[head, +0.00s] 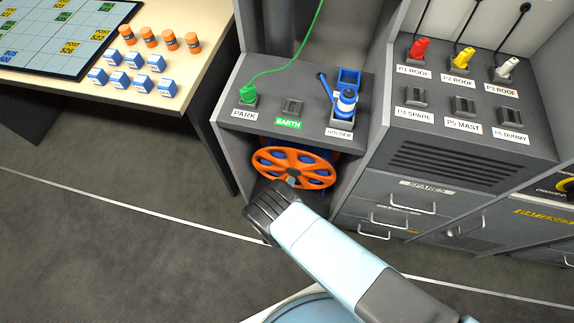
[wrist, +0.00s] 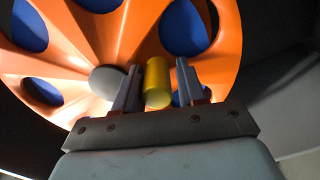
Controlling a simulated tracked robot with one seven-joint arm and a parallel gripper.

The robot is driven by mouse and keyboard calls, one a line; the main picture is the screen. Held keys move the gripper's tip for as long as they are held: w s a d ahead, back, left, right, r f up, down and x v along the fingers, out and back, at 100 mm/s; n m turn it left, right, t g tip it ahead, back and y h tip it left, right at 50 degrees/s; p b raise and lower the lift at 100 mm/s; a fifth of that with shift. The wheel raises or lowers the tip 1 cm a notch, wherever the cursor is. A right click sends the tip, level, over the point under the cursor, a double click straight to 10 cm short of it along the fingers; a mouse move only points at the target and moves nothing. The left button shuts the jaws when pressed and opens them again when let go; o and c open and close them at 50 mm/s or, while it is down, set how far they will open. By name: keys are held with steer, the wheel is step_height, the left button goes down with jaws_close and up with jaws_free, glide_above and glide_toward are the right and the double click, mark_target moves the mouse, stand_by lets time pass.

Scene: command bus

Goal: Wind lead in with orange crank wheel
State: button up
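The orange crank wheel (head: 265,160) stands upright in the bay under the grey console, with blue showing through its holes. It also fills the upper left of the wrist view (wrist: 85,45). Its yellow crank knob (wrist: 157,84) stands between the two fingers of my gripper (wrist: 158,88). The fingers are apart, with narrow gaps showing beside the knob; my gripper looks open around it. In the head view my gripper (head: 289,182) is in front of the wheel's lower middle and hides part of it. The green lead (head: 290,68) runs from a green plug (head: 248,95) at PARK up out of view.
A blue tool (head: 345,101) stands in the HOLDER above the wheel's right side. The EARTH socket (head: 291,107) is empty. Grey bay walls flank the wheel closely. Drawers with handles (head: 404,205) are at right. A table (head: 190,55) with small blocks is at left.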

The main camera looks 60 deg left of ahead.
steer(key=v, duration=1.3)
steer(key=shift+s+d, duration=0.25)
steer(key=shift+d, duration=0.05)
steer(key=shift+s+f, duration=0.1)
steer(key=shift+f, duration=0.05)
